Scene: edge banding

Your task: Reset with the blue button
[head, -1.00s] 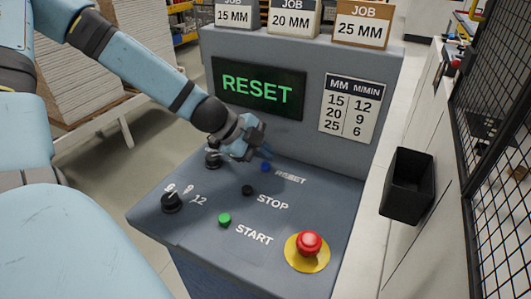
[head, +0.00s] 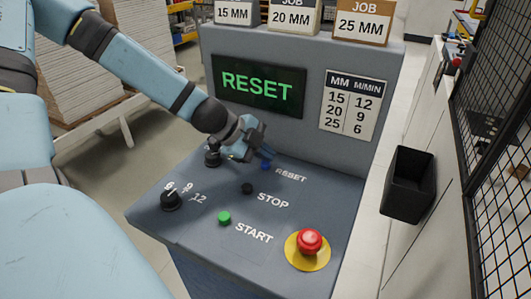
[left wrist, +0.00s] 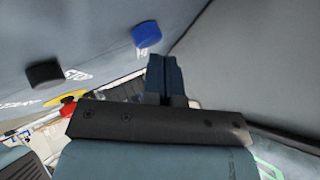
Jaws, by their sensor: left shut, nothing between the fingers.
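The blue button (head: 265,167) is on the sloped grey panel, beside the RESET label (head: 291,177). It also shows in the left wrist view (left wrist: 146,34), just above and left of the fingertips. My left gripper (head: 264,153) is just above and behind the blue button in the head view. In the left wrist view its fingers (left wrist: 165,62) are together with nothing between them. Whether the fingertips touch the button cannot be told. The display (head: 258,87) reads RESET in green. My right gripper is not in view.
The panel also has a black STOP button (head: 247,188), a green START button (head: 224,218), a red mushroom button (head: 310,242) on a yellow disc and a black dial (head: 171,201). Another black knob (head: 212,158) stands near my left gripper. A black bin (head: 408,184) is at right.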

